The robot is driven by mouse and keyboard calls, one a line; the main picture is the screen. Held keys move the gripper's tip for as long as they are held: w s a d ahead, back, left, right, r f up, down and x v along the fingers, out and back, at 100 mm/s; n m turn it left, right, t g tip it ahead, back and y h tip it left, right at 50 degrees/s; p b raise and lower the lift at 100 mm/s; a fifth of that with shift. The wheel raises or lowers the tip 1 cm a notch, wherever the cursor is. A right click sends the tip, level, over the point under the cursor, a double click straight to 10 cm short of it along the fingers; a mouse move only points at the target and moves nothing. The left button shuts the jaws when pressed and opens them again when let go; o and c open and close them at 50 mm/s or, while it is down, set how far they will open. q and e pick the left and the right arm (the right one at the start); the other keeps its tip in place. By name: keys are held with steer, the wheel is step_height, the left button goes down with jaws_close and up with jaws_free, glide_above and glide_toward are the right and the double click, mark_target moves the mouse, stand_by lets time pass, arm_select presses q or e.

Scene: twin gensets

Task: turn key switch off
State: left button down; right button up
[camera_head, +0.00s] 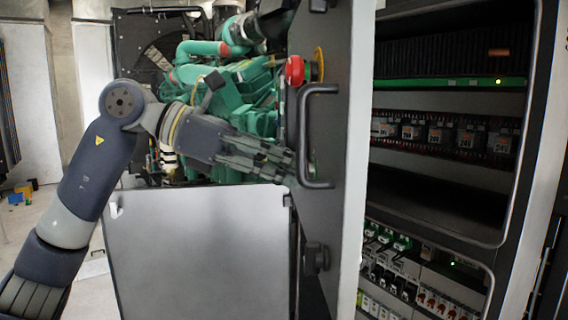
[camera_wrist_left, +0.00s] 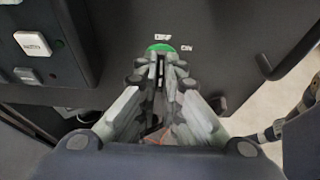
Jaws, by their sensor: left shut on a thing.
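The key switch (camera_wrist_left: 160,48) shows in the left wrist view as a round green part on a dark panel (camera_wrist_left: 215,25), with small white labels above it and to its right. My left gripper (camera_wrist_left: 162,66) is shut at the switch, its fingertips pressed together around a small part that they mostly hide. The angle of the key cannot be told. In the head view my left gripper (camera_head: 298,166) reaches in from the left to the panel face, behind the black handle. The switch is not clearly visible there. My right gripper is not in view.
A black handle (camera_head: 304,140) and a red emergency button (camera_head: 295,70) with a yellow ring stick out from the panel near the gripper. A green engine (camera_head: 250,95) stands behind. The open cabinet (camera_head: 450,200) with breakers is on the right.

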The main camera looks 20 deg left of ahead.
arm_select(q)
steer(key=c, duration=1.8)
jaws_free()
steer(key=shift+o, duration=0.2)
steer(key=v, duration=1.2)
steer(key=shift+a+f, duration=0.1)
steer(key=shift+a, duration=0.05)
